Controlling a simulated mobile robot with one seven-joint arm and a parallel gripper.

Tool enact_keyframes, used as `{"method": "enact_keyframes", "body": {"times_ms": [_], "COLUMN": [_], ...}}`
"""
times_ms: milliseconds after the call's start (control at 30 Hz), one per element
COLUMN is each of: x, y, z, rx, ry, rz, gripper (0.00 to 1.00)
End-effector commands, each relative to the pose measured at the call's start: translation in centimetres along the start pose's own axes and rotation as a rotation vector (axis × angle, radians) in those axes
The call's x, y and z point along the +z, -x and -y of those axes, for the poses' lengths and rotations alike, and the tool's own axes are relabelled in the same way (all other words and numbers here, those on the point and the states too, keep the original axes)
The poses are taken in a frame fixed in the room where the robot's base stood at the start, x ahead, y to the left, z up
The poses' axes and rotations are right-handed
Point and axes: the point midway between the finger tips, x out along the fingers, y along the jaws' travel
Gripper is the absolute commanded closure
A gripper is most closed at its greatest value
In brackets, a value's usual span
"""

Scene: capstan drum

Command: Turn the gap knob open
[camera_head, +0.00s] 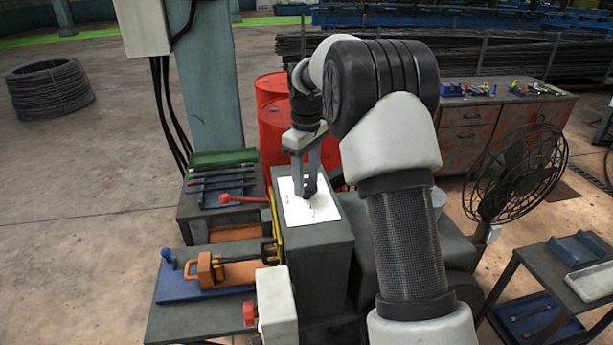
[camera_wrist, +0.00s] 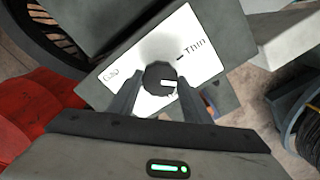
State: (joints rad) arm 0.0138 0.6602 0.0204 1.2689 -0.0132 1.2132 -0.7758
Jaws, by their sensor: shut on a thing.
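The gap knob (camera_wrist: 159,77) is a dark round knob on a white plate (camera_wrist: 197,68) in the wrist view. The plate reads "Gap" on one side and "Thin" on the other, with a short dark tick beside "Thin". A white pointer mark on the knob points right in the picture, below that tick. My gripper (camera_head: 307,195) reaches down to the plate on top of a grey box (camera_head: 318,245) in the head view. Its fingers are shut on the knob, one on either side. In the head view the fingers mostly hide the knob.
A red-knobbed lever (camera_head: 240,199) and an orange tool (camera_head: 215,272) lie left of the box. Red drums (camera_head: 276,125) stand behind it. A black fan (camera_head: 510,172) and a small shelf table (camera_head: 560,280) are at the right.

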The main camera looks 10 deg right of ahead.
Motion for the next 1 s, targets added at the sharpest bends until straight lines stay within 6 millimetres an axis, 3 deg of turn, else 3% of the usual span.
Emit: {"method": "enact_keyframes", "body": {"times_ms": [1000], "x": [-0.01], "y": [0.06], "z": [-0.04], "rx": [0.002], "ry": [-0.963], "rz": [-0.001], "gripper": [0.78]}}
